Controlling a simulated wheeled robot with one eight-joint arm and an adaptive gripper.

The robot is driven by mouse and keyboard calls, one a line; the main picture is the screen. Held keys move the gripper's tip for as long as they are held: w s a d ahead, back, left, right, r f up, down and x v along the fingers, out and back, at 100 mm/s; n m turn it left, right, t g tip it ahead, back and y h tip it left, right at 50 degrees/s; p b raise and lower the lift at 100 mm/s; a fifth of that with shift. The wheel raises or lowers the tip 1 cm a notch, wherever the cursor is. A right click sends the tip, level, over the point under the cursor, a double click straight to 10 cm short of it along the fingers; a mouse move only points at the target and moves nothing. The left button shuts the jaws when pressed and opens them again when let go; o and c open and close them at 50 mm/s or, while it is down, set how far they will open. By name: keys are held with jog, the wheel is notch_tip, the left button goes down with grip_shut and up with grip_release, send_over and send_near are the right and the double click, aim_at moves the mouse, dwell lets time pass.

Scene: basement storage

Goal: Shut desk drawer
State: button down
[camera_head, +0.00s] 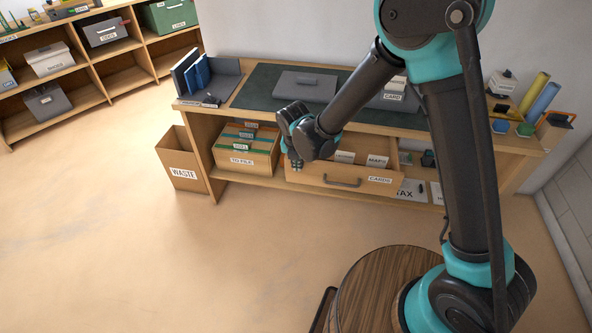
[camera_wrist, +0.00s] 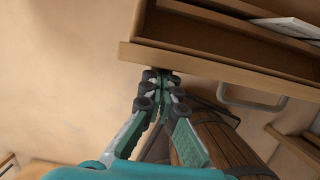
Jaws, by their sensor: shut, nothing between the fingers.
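My gripper (camera_head: 297,165) is shut and empty, at the left end of the drawer front. In the wrist view my fingertips (camera_wrist: 161,78) are close together right at the edge of the drawer front (camera_wrist: 220,73), away from the handle (camera_wrist: 253,97). I cannot tell for sure whether they touch it. The drawer's inside shows there, partly cut off by the frame.
A box labelled TO FILE (camera_head: 240,160) is on the shelf left of the drawer. A WASTE box (camera_head: 180,158) stands on the floor beside the desk. A round wooden-topped thing (camera_head: 362,292) is in front. The floor at the left is clear.

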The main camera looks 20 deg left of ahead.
jog(key=w+a, duration=0.1)
jog(key=w, duration=0.4)
jog(key=w+a, duration=0.1)
jog(key=w, duration=0.4)
jog(key=w+a, duration=0.1)
jog(key=w, duration=0.5)
jog(key=shift+a, duration=0.4)
jog(key=shift+s, duration=0.1)
